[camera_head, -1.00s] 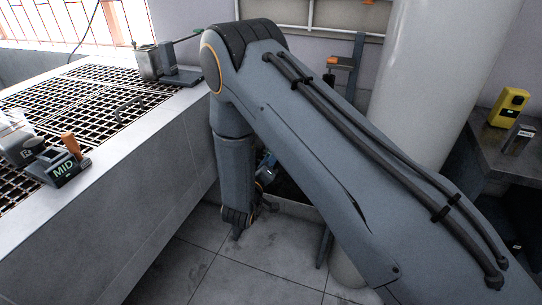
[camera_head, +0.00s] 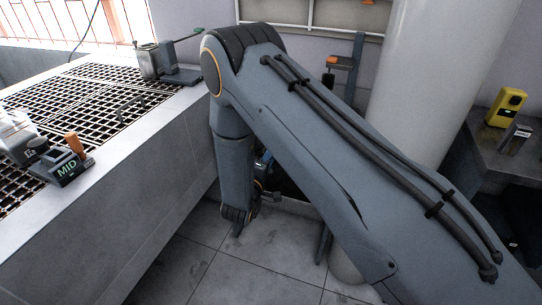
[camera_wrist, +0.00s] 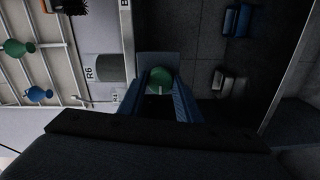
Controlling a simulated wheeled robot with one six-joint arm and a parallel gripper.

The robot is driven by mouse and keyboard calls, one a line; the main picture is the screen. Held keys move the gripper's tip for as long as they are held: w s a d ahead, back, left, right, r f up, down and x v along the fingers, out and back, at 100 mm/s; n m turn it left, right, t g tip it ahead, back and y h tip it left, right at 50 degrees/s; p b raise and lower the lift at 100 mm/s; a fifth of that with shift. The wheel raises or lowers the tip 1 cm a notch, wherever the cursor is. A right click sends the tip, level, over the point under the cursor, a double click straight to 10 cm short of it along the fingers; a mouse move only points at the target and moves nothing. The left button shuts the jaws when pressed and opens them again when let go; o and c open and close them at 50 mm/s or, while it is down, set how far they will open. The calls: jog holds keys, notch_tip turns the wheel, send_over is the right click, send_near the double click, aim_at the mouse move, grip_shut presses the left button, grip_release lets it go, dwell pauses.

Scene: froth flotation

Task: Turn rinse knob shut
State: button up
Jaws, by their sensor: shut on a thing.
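In the wrist view a round green knob (camera_wrist: 158,80) sits between the two blue fingers of my gripper (camera_wrist: 165,84), and the jaws are shut on it. A dark block behind it and the dark gripper body in front hide the rest of the knob. No lettering shows on it, so I cannot tell how far it is turned.
In the wrist view, another green knob (camera_wrist: 15,48) and a blue knob (camera_wrist: 38,94) sit on pale pipes, near a grey part labelled R6 (camera_wrist: 109,68). In the head view a grey tank (camera_head: 165,145) is left, a white column (camera_head: 425,85) right; bare floor (camera_head: 250,265) lies below.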

dwell(0.3)
jog(key=o, duration=1.1)
jog(key=b+v, duration=0.1)
jog(key=v, duration=0.7)
